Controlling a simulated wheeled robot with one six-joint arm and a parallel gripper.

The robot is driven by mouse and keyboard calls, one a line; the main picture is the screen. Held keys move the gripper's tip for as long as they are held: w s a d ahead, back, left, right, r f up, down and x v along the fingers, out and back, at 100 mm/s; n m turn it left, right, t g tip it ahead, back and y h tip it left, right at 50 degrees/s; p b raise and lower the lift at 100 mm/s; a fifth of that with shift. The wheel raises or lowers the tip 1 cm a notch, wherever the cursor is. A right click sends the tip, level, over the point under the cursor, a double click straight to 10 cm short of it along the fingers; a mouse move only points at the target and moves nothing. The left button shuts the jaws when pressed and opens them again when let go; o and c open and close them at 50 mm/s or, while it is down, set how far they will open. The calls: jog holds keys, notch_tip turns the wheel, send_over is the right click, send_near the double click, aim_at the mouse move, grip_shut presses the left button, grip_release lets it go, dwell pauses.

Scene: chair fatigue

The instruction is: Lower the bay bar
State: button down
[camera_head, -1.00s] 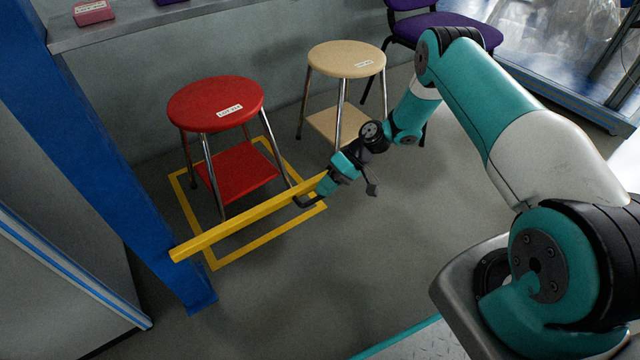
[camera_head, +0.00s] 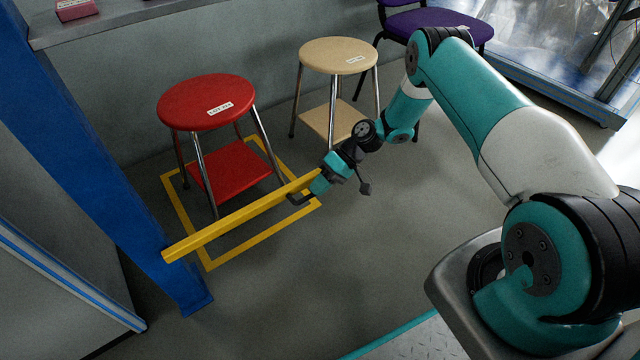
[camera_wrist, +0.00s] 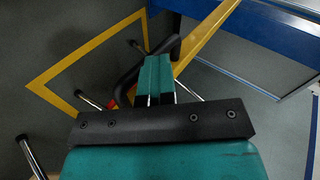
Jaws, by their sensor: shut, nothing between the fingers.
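The yellow bay bar (camera_head: 235,218) reaches from the blue post (camera_head: 95,165) out to the right, in front of the red stool (camera_head: 208,103). It looks close to level and raised above the floor. My gripper (camera_head: 300,199) is at the bar's right end and overlaps it in the head view; contact cannot be told for certain. In the wrist view my gripper (camera_wrist: 158,75) is shut, with the bar (camera_wrist: 207,38) running away just beyond it. The bar's far right end is partly hidden by my gripper.
A yellow outline (camera_head: 262,243) on the floor surrounds the red stool. A beige stool (camera_head: 338,56) and a purple chair (camera_head: 440,25) stand behind. A grey shelf (camera_head: 150,18) runs along the wall. The floor in front of the bar is clear.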

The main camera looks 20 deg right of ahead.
jog(key=s+p+v, duration=0.1)
jog(key=p+v, duration=0.3)
jog(key=v, duration=0.8)
jog(key=shift+w+r, duration=0.2)
jog(key=shift+r, duration=0.1)
jog(key=shift+a, duration=0.15)
